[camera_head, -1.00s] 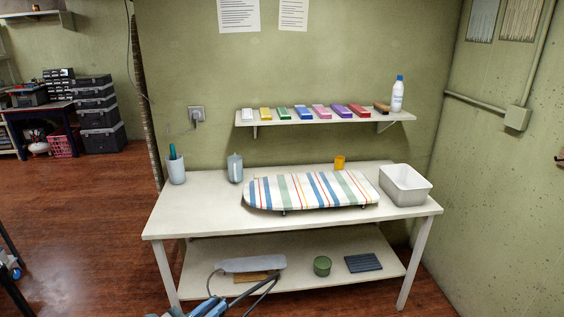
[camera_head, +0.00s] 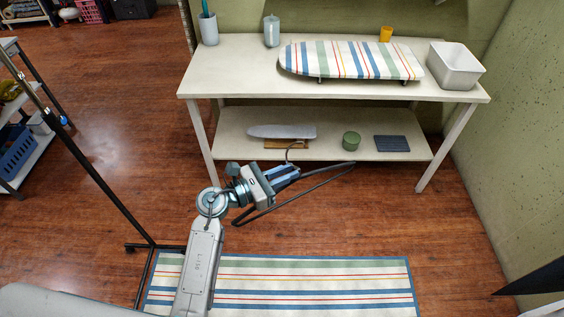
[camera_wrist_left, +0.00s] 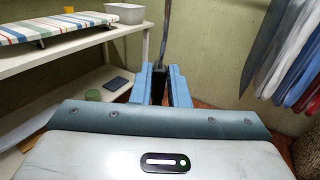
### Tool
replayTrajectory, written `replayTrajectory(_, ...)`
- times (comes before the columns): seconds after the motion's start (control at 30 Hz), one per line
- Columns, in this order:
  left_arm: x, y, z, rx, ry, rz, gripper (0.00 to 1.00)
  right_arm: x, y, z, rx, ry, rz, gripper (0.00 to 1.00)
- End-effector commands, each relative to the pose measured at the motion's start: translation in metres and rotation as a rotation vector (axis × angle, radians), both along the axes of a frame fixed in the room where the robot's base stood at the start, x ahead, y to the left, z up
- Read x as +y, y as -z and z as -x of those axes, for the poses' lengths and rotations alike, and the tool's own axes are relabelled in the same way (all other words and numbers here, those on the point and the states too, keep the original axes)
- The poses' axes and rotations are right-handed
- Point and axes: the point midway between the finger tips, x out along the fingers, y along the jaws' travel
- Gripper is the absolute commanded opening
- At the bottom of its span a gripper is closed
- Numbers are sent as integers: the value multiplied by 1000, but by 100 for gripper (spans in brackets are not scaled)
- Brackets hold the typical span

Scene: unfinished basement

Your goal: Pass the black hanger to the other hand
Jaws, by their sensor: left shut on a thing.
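The black hanger (camera_head: 300,189) is a dark thin triangular frame with a hook, held in the air in front of the white table. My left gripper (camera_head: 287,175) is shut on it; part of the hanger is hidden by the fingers. In the left wrist view, the two blue fingers of my left gripper (camera_wrist_left: 159,88) close on the dark hanger (camera_wrist_left: 165,48), which runs up and away between them. My right gripper is not in view.
The white table (camera_head: 235,70) carries a striped ironing board (camera_head: 350,60) and a white bin (camera_head: 455,65). A dark rack pole (camera_head: 95,170) stands left of my arm. A striped rug (camera_head: 320,280) lies below. Hanging clothes (camera_wrist_left: 290,55) show at right in the left wrist view.

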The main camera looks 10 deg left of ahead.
Motion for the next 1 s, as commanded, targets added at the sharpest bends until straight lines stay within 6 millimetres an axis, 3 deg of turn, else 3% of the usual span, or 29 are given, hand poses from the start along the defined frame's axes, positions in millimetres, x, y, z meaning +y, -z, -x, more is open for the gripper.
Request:
replayTrajectory(0.3,-9,77,-39,3,-12,1,0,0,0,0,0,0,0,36)
replayTrajectory(0.6,-15,134,-68,3,-22,1,0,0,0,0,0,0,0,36)
replayTrajectory(0.9,-18,160,-81,0,-27,1,0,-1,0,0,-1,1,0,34)
replayTrajectory(1.0,-18,163,-82,-1,-28,-1,0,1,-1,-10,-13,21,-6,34)
